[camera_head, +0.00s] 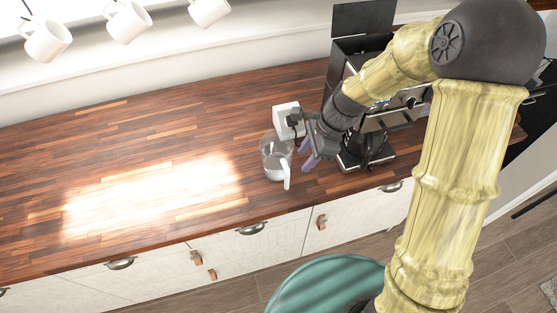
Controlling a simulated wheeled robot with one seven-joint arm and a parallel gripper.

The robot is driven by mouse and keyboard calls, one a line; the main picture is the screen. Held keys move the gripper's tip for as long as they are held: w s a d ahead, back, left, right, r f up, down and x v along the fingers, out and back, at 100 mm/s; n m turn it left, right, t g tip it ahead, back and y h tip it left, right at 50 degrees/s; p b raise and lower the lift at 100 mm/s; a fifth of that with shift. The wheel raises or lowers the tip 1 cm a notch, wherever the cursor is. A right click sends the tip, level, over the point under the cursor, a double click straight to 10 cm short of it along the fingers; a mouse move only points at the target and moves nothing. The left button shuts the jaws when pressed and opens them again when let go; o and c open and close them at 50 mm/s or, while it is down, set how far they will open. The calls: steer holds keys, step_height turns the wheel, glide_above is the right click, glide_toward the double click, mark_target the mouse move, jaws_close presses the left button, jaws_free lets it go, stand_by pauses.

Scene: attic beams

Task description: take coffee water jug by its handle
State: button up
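The coffee water jug (274,158) is a clear container standing upright on the wooden counter. Its white handle (287,175) faces the front right. My gripper (306,153) is just to the right of the jug, pointing down and left, with purple fingertips. The two fingers appear spread apart, with nothing between them. The fingers look close to the jug's right side, but I cannot tell whether they touch it.
A dark coffee machine (368,155) stands behind and right of my gripper. A white socket box with a black plug (287,118) is behind the jug. White mugs (128,22) hang at upper left. The wooden counter (130,150) is clear on the left. A green round seat (325,283) is in front.

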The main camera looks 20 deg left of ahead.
mark_target(280, 164)
steer(key=x, duration=0.5)
steer(key=shift+p, duration=0.35)
steer(key=shift+a+f, duration=0.1)
steer(key=shift+f, duration=0.05)
steer(key=shift+s+a+p+x, duration=0.1)
steer(key=shift+p+x, duration=0.45)
steer(key=shift+x, duration=0.7)
steer(key=shift+s+a+p+x, duration=0.15)
steer(key=shift+p+x, duration=0.35)
steer(key=shift+x, duration=0.75)
jaws_close()
